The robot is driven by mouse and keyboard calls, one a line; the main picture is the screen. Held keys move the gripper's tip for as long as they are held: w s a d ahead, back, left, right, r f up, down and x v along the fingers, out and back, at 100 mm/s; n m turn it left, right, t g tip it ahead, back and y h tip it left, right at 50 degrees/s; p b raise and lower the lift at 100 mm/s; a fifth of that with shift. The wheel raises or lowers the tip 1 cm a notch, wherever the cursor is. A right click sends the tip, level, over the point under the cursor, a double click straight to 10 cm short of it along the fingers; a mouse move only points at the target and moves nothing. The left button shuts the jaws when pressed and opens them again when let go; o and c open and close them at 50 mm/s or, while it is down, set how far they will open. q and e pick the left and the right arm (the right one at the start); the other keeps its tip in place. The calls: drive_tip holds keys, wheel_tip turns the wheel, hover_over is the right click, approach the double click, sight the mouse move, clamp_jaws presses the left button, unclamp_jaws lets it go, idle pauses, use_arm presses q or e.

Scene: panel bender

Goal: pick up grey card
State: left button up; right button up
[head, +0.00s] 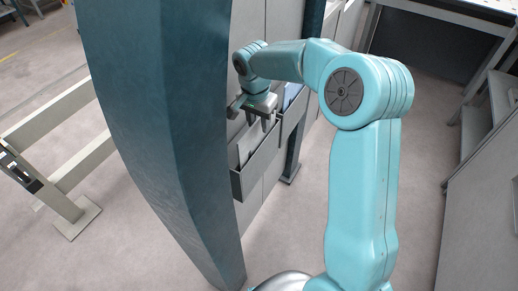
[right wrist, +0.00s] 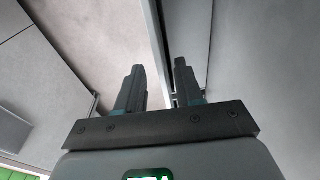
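My right gripper (head: 259,121) points down over a grey open-topped holder (head: 262,168) fixed to the side of the machine. In the right wrist view its two fingers (right wrist: 158,82) stand apart, with nothing clearly held between them. A pale grey flat piece (head: 246,146) shows inside the holder, just below the fingers; it may be the grey card, but I cannot tell for sure. The gripper and the holder's wall hide part of the holder's inside. My left gripper is not in view.
A large dark teal machine column (head: 165,120) stands close on the left of the holder. A blue-white item (head: 292,95) shows behind the gripper. A grey cabinet (head: 485,200) and shelves stand on the right, with bare floor between.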

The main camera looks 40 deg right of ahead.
sight(259, 131)
drive_tip(key=f, duration=0.4)
drive_tip(key=shift+w+d+f+p, duration=0.15)
drive_tip(key=shift+w+d+p, duration=0.1)
drive_tip(key=shift+p, duration=0.1)
drive_tip(key=shift+s+f, duration=0.15)
drive_tip(key=shift+f, duration=0.05)
drive_tip(key=shift+w, duration=0.25)
drive_tip(key=shift+c, duration=1.2)
clamp_jaws()
drive_tip(key=shift+s, duration=0.2)
drive_tip(key=shift+w+r, duration=0.15)
drive_tip(key=shift+w, duration=0.05)
